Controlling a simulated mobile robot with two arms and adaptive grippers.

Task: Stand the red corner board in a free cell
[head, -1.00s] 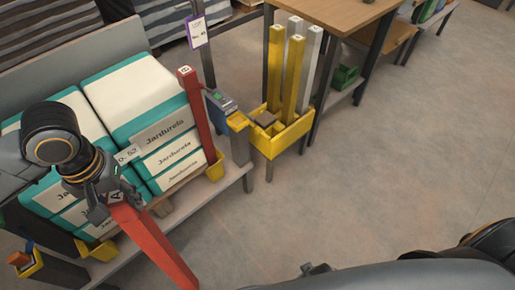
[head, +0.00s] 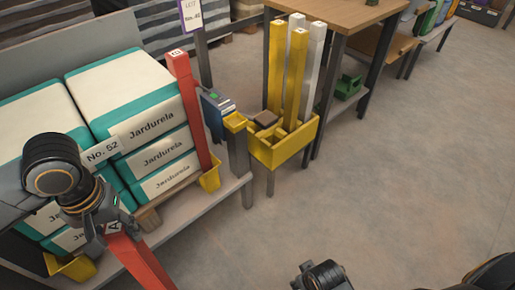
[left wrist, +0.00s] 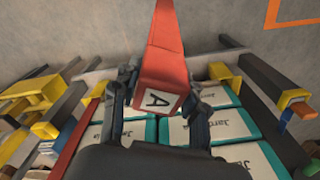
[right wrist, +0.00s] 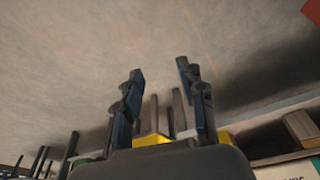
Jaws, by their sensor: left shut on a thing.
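My left gripper (head: 108,212) is shut on a red corner board (head: 140,258) marked A, near its lettered end. The board slants down out of the head view's bottom edge; in the left wrist view the red board (left wrist: 163,60) shows between the fingers. A yellow celled box (head: 285,152) stands right of the sack stack, apart from the held board.
Another red board (head: 188,105) stands in a yellow corner pocket (head: 210,178) beside the stacked Jardurela sacks (head: 158,125). A small device (head: 217,110) on a post stands between stack and box. A wooden table (head: 345,14) is behind.

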